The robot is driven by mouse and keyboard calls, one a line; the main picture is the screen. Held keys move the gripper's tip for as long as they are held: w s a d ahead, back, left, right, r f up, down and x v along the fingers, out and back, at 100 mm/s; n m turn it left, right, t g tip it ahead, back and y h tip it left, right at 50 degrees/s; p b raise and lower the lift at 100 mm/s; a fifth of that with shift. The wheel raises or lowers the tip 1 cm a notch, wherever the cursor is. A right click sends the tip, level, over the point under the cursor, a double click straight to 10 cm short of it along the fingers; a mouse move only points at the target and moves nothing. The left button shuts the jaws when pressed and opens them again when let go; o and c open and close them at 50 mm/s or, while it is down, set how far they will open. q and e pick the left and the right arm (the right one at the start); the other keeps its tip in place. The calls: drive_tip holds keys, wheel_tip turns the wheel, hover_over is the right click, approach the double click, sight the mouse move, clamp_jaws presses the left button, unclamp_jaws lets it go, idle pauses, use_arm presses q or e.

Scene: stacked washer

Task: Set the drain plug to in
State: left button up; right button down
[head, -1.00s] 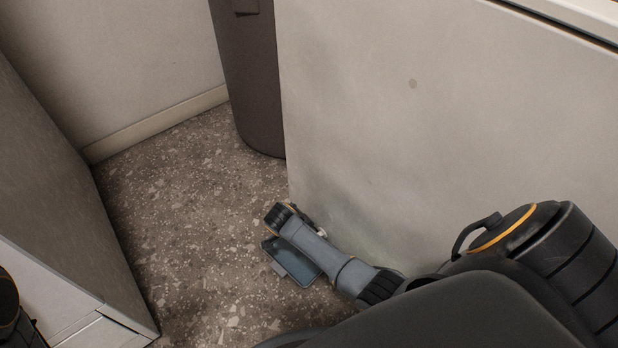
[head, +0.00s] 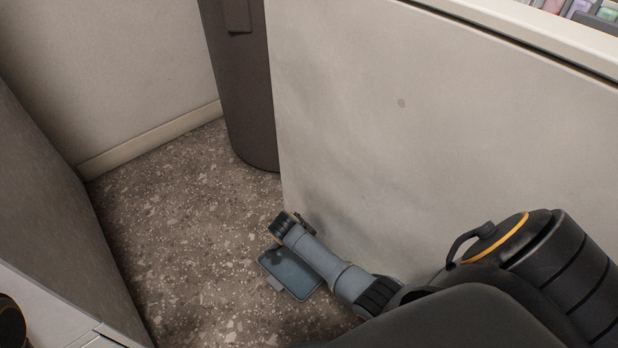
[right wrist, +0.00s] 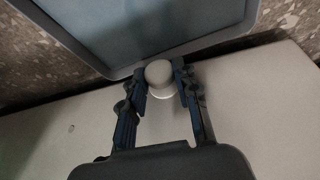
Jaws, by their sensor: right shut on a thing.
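The drain plug (right wrist: 159,73) is a small, pale round knob low on the white washer panel (right wrist: 60,135). In the right wrist view my right gripper (right wrist: 161,82) has a finger on each side of the plug and is shut on it. How far in the plug sits cannot be told from here. In the head view my right wrist (head: 318,258) is low beside the washer's front corner (head: 330,130), and the plug is hidden there. My left gripper is out of view.
A shallow grey-blue tray (head: 290,276) lies on the speckled floor (head: 180,230) just below my right wrist; it also shows in the right wrist view (right wrist: 135,25). A dark bin (head: 243,90) stands behind the washer. A grey cabinet (head: 45,220) is at left, with clear floor between.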

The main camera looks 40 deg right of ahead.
drive_tip(key=c, duration=1)
unclamp_jaws()
drive_tip(key=shift+d, duration=0.25)
drive_tip(key=shift+a, duration=0.1)
drive_tip(key=shift+a+r, duration=0.2)
drive_tip(key=shift+r, duration=0.2)
drive_tip(key=v, duration=1.1)
drive_tip(key=shift+w+r, duration=0.1)
